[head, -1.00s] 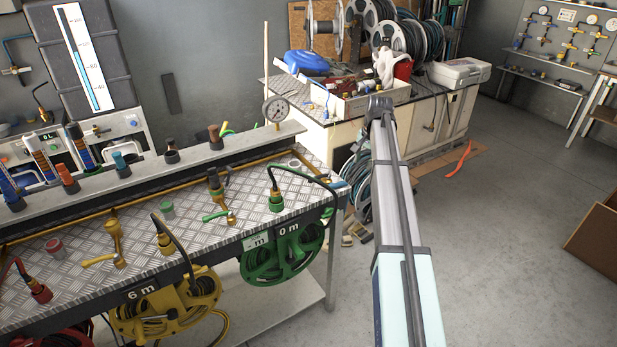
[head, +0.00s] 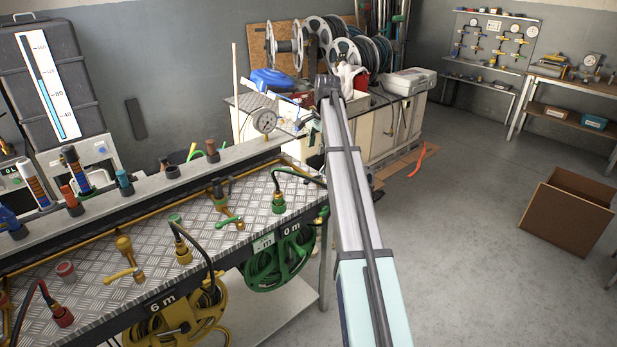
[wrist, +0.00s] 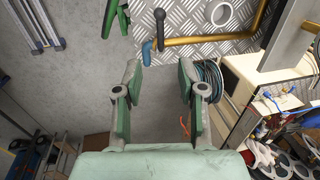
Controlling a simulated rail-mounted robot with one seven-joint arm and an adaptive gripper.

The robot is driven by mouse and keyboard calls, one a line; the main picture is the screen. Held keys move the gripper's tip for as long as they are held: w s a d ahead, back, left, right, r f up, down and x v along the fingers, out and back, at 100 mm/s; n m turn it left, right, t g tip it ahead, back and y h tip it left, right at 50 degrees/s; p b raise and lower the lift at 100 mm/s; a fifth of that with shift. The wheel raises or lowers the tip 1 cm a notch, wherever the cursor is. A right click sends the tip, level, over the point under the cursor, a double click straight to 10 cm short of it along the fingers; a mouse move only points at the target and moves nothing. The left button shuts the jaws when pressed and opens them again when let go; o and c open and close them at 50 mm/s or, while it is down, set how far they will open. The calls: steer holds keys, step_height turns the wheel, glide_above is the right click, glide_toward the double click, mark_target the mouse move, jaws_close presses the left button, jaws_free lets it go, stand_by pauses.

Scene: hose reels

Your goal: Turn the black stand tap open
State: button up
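In the wrist view, a black round-ended part (wrist: 160,17) shows at the top, by a blue-tipped piece (wrist: 148,52) and a brass pipe (wrist: 210,40). My gripper (wrist: 160,75) is open and empty, its fingers apart over the floor beside the bench.
The bench plate (head: 95,255) carries a yellow-levered tap (head: 124,262), hose connectors and a pressure gauge (head: 264,121). Green (head: 280,262) and yellow (head: 185,322) hose reels hang at its front. A cluttered cabinet (head: 375,132) stands behind. Floor at right is clear up to a cardboard box (head: 567,212).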

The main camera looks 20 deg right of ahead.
mark_target(311, 180)
steer(key=w+f+p, duration=0.1)
steer(key=f, duration=0.4)
steer(key=f+p, duration=0.1)
steer(key=f, duration=0.3)
steer(key=w+a+f+p, duration=0.1)
steer(key=f+p, duration=0.1)
steer(key=f, duration=0.3)
steer(key=shift+w+f, duration=0.3)
steer(key=shift+w, duration=0.05)
steer(key=shift+c, duration=0.3)
jaws_close()
